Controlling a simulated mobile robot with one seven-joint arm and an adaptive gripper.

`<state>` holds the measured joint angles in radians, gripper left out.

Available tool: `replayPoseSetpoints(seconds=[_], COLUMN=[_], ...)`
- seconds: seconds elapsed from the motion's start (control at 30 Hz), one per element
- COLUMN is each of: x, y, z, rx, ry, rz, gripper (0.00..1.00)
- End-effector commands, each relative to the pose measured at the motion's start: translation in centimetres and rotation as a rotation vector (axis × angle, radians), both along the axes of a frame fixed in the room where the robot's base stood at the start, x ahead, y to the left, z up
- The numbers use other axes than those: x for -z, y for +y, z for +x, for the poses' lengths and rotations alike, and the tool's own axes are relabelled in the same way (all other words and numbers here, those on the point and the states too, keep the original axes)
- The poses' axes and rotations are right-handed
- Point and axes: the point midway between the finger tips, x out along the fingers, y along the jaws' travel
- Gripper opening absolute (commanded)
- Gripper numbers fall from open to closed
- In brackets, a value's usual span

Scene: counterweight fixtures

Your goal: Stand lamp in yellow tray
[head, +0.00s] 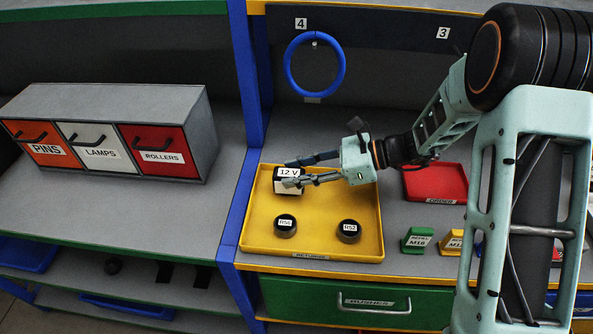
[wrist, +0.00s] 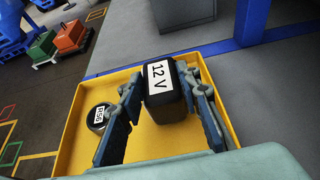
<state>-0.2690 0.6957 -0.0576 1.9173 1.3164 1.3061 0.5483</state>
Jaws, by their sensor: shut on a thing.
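The yellow tray (head: 318,222) lies on the right-hand counter, with a label on its front edge. My gripper (head: 289,173) is over the tray's back left part, shut on a dark block with a white "12 V" label (head: 288,185). In the wrist view the block (wrist: 166,105) sits between the two fingers, over the yellow tray floor. I cannot tell whether its underside touches the floor. No other thing that looks like a lamp shows; a drawer marked LAMPS (head: 98,138) is closed on the left counter.
Two black round pieces with labels, a left one (head: 285,230) and a right one (head: 348,236), stand in the tray's front half. A red tray (head: 436,184) and a green labelled block (head: 417,240) are to the right. A blue post (head: 238,190) borders the left. A blue ring (head: 289,65) hangs behind.

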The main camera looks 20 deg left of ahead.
Motion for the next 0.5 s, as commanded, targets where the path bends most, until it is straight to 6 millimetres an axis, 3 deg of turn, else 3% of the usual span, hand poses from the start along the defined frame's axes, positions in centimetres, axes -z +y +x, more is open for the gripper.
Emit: replayPoseSetpoints(seconds=[0.37,0.4,0.5], x=[0.53,0.43,0.42], y=[0.02,0.00,0.00], z=[0.03,0.03,0.02], rx=[0.000,0.000,0.001], ry=[-0.002,-0.002,-0.001], rz=[0.003,0.002,0.001], gripper=[0.00,0.36,0.47])
